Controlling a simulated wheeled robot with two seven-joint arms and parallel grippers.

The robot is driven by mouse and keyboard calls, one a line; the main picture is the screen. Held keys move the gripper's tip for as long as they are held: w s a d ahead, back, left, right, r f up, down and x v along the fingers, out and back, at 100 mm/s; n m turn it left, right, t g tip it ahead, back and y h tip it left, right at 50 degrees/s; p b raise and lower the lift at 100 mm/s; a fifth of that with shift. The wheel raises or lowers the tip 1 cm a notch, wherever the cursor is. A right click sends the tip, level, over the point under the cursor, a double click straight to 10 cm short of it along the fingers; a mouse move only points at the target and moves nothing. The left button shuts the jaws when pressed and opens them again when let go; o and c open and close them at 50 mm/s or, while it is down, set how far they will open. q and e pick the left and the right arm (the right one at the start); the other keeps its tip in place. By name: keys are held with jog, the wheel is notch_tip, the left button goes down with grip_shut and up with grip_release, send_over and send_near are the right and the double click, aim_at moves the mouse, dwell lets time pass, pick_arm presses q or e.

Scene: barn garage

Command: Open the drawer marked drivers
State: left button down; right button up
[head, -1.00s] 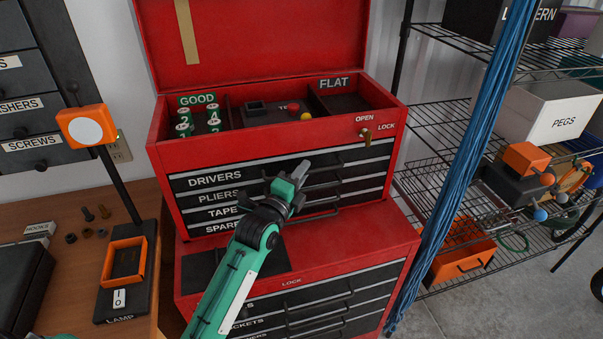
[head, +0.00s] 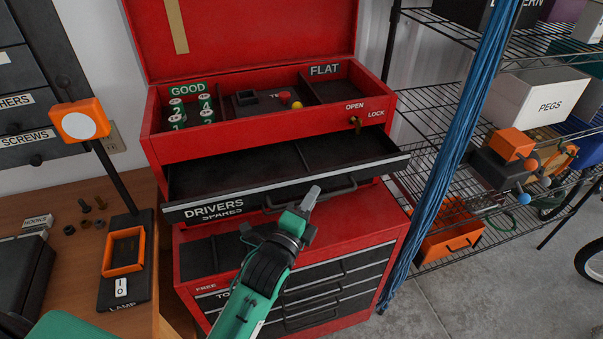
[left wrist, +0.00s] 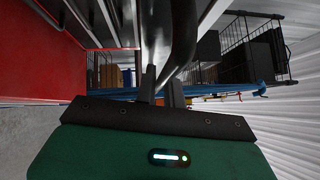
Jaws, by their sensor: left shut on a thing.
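The drivers drawer (head: 285,172) is the top drawer of the red tool chest (head: 250,125). In the head view it stands pulled out, and its dark interior shows, divided in two, with nothing visible inside. Its front label reads DRIVERS. My left gripper (head: 308,215) is at the drawer's black bar handle (head: 335,193) and is shut on it. In the left wrist view the fingers (left wrist: 163,88) meet the dark handle bar (left wrist: 183,40). My right gripper is not in view.
The open chest top holds sockets marked GOOD (head: 190,108) and a key (head: 355,122) in the lock. A blue cord bundle (head: 445,150) hangs close to the drawer's right. A wire shelf (head: 430,100) stands right. A workbench with a lamp (head: 80,122) is at left.

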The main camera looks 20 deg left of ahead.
pick_arm(q)
jog(key=s+d, duration=0.2)
jog(key=s, duration=0.1)
jog(key=s+d, duration=0.1)
jog(key=shift+s+d, duration=0.1)
jog(key=shift+s, duration=0.3)
jog(key=c, duration=1.5)
grip_release()
jog(key=shift+b+v, duration=2.3)
jog(key=shift+v, duration=4.6)
